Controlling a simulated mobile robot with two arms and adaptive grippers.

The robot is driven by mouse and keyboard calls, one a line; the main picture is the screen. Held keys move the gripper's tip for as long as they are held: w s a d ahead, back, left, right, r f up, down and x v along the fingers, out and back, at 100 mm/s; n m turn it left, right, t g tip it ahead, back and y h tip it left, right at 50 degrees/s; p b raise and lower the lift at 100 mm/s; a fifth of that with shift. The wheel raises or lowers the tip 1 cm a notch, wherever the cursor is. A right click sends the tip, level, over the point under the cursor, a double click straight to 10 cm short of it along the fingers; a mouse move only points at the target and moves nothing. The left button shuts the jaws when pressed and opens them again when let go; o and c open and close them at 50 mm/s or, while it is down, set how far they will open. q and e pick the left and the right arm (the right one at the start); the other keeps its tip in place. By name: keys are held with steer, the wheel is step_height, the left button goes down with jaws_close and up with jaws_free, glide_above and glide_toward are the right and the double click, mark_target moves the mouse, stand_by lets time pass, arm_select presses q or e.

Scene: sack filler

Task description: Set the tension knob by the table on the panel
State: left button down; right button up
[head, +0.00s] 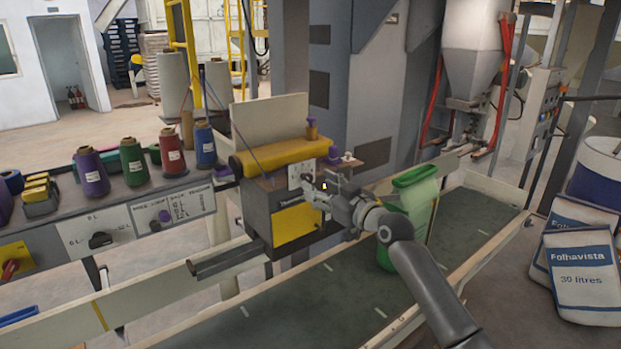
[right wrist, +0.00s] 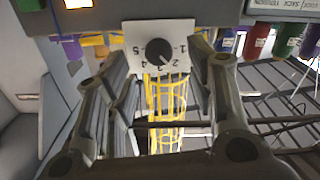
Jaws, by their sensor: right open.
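The tension knob (right wrist: 160,51) is small, round and black, on a white dial plate (right wrist: 136,38) marked 1 to 5. Its pointer setting is too small to read surely. In the head view the plate (head: 296,175) is on the front of the yellow and dark sewing unit (head: 294,222); my gripper partly covers it. My right gripper (head: 318,186) is open and empty in front of the plate. In the right wrist view its fingers (right wrist: 160,62) stand either side of the knob, apart from it. The printed table (head: 187,206) is on the grey panel at left; its small text is unclear.
Colored thread cones (head: 131,162) stand on the shelf above the panel. A black selector knob (head: 100,240) is left of the table. A green sack (head: 417,192) stands on the conveyor (head: 345,290) behind my right arm.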

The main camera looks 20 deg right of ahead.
mark_target(309, 180)
steer(key=x, duration=0.3)
steer(key=shift+w, duration=0.15)
arm_select(q)
steer(key=shift+a+r+p, duration=0.35)
steer(key=shift+a+r, duration=0.15)
arm_select(e)
steer(key=shift+w+a, duration=0.2)
steer(key=shift+w, duration=0.35)
steer(key=c, duration=1.1)
arm_select(q)
steer(key=shift+d, duration=0.15)
arm_select(e)
steer(key=shift+o, duration=0.2)
steer(key=shift+f, duration=0.1)
